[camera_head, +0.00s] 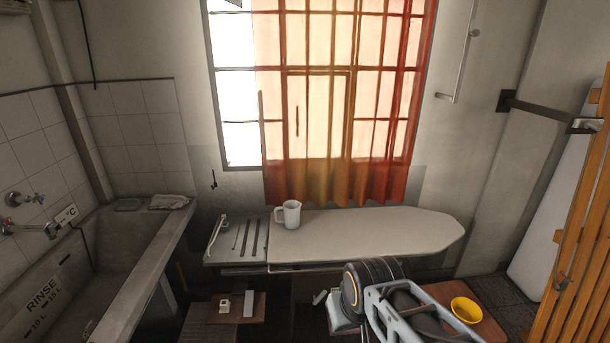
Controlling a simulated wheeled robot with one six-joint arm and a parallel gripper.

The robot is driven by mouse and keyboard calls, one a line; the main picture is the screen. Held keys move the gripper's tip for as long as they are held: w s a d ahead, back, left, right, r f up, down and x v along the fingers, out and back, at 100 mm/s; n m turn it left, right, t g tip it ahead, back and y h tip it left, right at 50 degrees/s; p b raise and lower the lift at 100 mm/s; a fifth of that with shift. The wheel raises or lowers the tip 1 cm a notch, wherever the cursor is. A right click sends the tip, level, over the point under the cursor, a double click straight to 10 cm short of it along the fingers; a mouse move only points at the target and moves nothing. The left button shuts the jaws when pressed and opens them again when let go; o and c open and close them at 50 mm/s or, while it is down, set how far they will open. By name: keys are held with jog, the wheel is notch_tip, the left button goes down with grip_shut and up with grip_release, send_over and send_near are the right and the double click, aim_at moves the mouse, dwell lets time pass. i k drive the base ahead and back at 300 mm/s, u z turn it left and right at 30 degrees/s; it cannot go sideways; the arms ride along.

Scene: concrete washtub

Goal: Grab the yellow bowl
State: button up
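The yellow bowl (466,309) is at the lower right, upright with its open top facing up. It rests on a low brown wooden surface (492,328). Grey and black links of my arm stand to the left of the bowl, in front of the ironing board, and cover part of the brown surface. I cannot make out my gripper's fingers in this view. Nothing is seen touching the bowl.
A long ironing board (365,232) bears a white mug (288,214) under the curtained window. A concrete washtub (120,270) fills the left side. A low brown table (222,318) holds small pale items. An orange slatted wooden panel (588,230) stands right of the bowl.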

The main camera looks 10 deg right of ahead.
aim_at(467, 311)
jog(key=z, duration=0.55)
jog(key=i, duration=1.5)
jog(key=z, duration=2.1)
